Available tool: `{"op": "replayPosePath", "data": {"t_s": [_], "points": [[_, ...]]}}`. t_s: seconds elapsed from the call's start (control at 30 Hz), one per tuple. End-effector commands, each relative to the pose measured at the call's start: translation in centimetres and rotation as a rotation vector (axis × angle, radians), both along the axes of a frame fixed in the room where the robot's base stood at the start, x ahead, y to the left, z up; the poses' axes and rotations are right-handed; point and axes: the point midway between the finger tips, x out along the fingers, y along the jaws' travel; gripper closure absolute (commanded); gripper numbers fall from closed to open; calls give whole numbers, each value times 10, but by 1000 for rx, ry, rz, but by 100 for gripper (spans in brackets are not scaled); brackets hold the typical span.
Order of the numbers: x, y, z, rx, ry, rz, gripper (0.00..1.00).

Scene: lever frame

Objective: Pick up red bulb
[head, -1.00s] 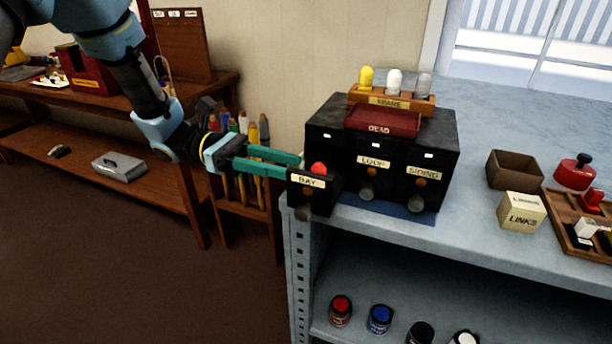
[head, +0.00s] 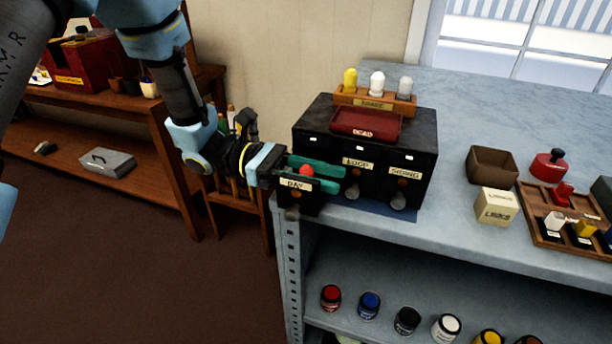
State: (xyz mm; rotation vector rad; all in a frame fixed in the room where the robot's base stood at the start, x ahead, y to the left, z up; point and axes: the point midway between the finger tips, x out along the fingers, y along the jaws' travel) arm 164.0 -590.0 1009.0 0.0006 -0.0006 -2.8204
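The red bulb (head: 306,171) is a small round dome on top of the pulled-out black drawer labelled BAY (head: 297,184), at the left end of the black lever frame (head: 365,150). My gripper (head: 334,176) has two teal fingers, one behind the bulb and one in front of it. The fingers are apart, with the bulb showing between them. I cannot tell whether either finger touches the bulb. The bulb's lower part is hidden by the front finger and the drawer.
The LOOP and SIDING fronts (head: 403,172) stand just right of my fingers. A rack of spare bulbs (head: 375,102) and a red DEAD tray (head: 366,124) sit on top. A brown box (head: 492,164), a LINKS block (head: 496,206) and a wooden tray (head: 545,236) are further right on the grey bench.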

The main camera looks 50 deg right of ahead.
Motion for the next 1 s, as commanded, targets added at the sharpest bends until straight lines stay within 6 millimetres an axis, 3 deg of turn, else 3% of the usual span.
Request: {"op": "replayPosePath", "data": {"t_s": [0.07,0.4,1.0], "points": [[0,0,0,0,0,0,62],[0,0,0,0,0,0,99],[1,0,6,-2,-1,1,100]]}}
